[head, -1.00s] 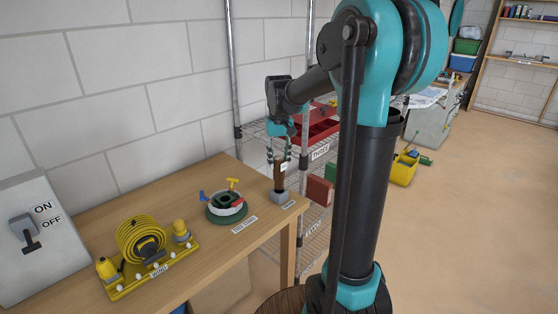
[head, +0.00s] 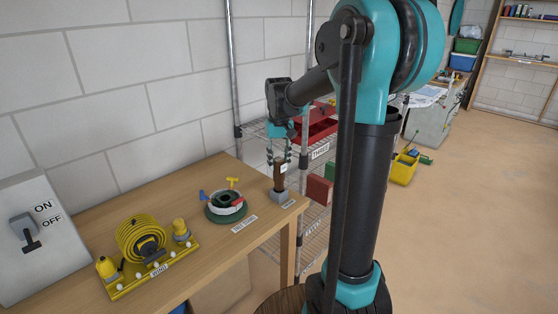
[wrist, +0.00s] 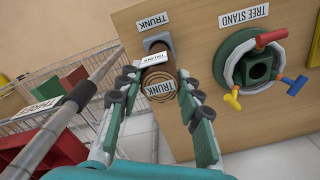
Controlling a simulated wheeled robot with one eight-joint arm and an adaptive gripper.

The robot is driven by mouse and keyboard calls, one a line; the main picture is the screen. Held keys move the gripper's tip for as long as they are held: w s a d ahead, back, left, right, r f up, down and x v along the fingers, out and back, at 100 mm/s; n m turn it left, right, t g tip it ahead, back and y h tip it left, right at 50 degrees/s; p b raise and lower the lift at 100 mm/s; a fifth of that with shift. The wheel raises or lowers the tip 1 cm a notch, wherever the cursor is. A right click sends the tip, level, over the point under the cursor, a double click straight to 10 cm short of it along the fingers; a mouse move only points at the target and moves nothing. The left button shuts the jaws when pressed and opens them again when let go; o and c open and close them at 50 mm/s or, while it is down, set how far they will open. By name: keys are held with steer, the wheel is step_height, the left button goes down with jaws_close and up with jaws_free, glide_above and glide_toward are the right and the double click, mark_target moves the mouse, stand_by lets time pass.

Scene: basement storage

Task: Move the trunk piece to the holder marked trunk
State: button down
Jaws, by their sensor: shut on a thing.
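The trunk piece (head: 279,176) is a brown upright post with a white tag. It stands in or right at the grey holder (head: 280,196) at the right end of the table. The wrist view shows the trunk piece's end (wrist: 158,85) marked TRUNK, with the grey holder (wrist: 157,42) beyond it and a TRUNK label on the table. My gripper (head: 280,161) is above the holder with its fingers around the upper trunk, shut on it. Whether the trunk's foot is fully seated cannot be told.
The green tree stand (head: 226,207) with coloured bolts sits left of the holder. A yellow cable reel (head: 141,238) is farther left, near the ON/OFF switch box (head: 40,240). A wire shelf (head: 318,158) with red bins stands behind the table's right end.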

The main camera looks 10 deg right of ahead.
mark_target(279, 170)
steer(key=shift+f, duration=2.05)
steer(key=c, duration=1)
jaws_free()
steer(key=shift+o, duration=0.2)
steer(key=shift+r, duration=0.1)
step_height(279, 170, up, 12)
steer(key=shift+f, duration=0.1)
steer(key=shift+f, duration=0.1)
steer(key=s+d+f+t, duration=0.2)
steer(key=s+f, duration=0.8)
steer(key=s, duration=0.1)
steer(key=s+d+f+m+t, duration=0.1)
steer(key=s+d+f+t, duration=0.1)
steer(key=s+f, duration=0.9)
